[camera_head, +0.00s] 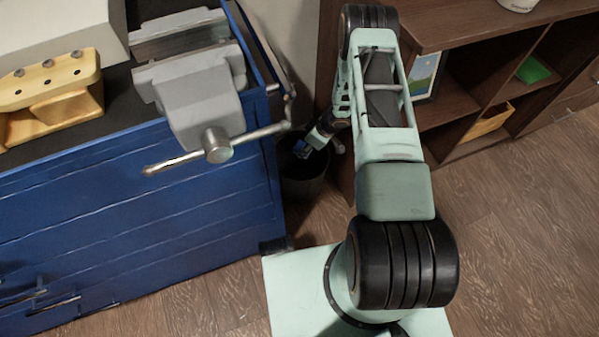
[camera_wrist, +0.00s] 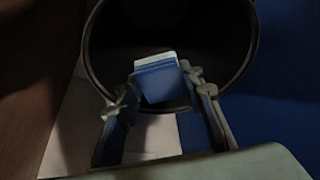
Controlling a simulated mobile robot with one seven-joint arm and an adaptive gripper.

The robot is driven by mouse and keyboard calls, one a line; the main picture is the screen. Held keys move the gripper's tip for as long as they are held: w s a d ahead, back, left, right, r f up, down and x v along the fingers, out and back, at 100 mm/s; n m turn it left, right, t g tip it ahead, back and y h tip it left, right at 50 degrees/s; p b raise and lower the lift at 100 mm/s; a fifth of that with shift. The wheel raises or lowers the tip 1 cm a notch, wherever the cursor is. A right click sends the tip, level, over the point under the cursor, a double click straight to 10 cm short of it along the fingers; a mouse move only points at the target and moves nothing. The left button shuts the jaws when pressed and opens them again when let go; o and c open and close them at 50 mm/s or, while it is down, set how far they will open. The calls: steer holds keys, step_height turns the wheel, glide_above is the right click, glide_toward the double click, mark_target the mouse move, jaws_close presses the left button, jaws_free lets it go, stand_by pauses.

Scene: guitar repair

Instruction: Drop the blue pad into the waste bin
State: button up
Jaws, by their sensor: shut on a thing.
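The blue pad (camera_wrist: 160,82) has a paler top edge and sits between my fingertips in the wrist view. My gripper (camera_wrist: 160,92) is shut on it. The pad (camera_head: 302,148) is also seen small in the head view. The dark round waste bin (camera_head: 303,185) stands on the floor beside the blue cabinet. In the wrist view, the bin's rim (camera_wrist: 88,62) surrounds the pad, so the pad is over or within the bin's mouth. How deep it is cannot be told. The bin's inside is dark. My gripper (camera_head: 308,145) is partly hidden in the head view.
The blue tool cabinet (camera_head: 140,210) stands left of the bin, with a grey vise (camera_head: 200,95) whose handle reaches toward my arm. A brown shelf unit (camera_head: 450,105) stands to the right. Open wood floor (camera_head: 520,220) lies at the lower right.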

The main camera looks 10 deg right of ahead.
steer(key=shift+f, duration=0.1)
steer(key=o, duration=1.1)
steer(key=v, duration=1.2)
